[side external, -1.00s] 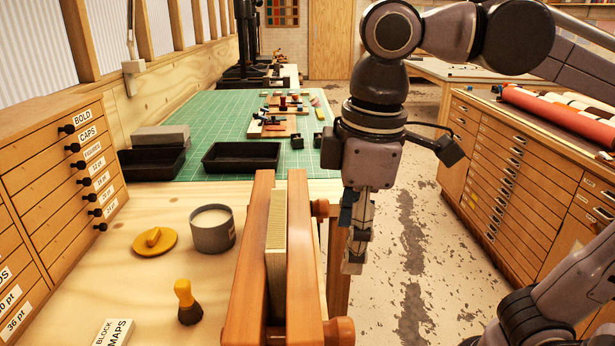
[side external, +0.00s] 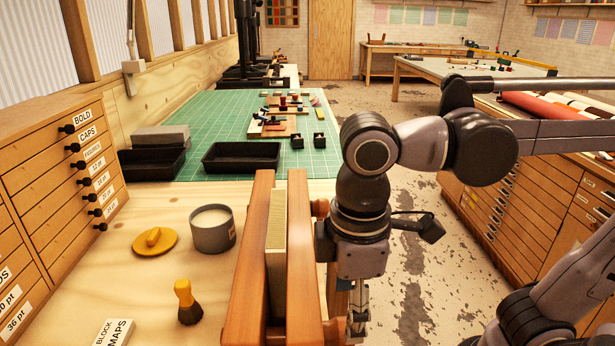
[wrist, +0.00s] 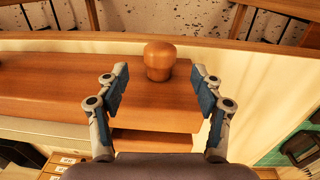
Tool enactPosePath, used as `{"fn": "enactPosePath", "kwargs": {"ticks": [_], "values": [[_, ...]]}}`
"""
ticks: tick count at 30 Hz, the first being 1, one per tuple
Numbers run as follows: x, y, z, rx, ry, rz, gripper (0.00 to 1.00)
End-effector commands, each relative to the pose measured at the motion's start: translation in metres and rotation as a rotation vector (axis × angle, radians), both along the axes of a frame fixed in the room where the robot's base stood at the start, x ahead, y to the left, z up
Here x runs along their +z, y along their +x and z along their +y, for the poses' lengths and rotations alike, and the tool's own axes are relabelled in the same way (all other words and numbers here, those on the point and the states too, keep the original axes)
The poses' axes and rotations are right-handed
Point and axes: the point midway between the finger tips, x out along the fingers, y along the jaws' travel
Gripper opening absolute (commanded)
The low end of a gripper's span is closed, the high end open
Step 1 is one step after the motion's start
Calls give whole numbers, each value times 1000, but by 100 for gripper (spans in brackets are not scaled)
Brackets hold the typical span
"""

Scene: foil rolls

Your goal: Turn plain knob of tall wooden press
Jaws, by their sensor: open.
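The tall wooden press (side external: 257,262) stands at the front edge of the bench, its two upright boards on either side of a pale block (side external: 276,235). A plain rounded wooden knob (side external: 338,331) shows at its near right end; another knob (side external: 319,207) is farther back, partly hidden by my arm. My gripper (side external: 357,328) points down at the press's right side, close to the near knob. In the wrist view my gripper (wrist: 160,74) is open and empty. A smooth wooden knob (wrist: 160,58) appears centred between its fingertips, with gaps on both sides.
Black trays (side external: 241,157) sit by the green mat (side external: 215,112). Drawers (side external: 500,215) stand to the right across open floor (side external: 410,265).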

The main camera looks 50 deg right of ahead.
Motion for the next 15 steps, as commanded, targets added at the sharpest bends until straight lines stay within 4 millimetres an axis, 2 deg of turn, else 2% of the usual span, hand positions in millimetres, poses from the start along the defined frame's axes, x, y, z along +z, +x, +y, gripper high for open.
{"fn": "enactPosePath", "kwargs": {"ticks": [6,15], "values": [[-32,1,-1,1,0,0,67],[-55,2,-2,1,0,0,67]]}}
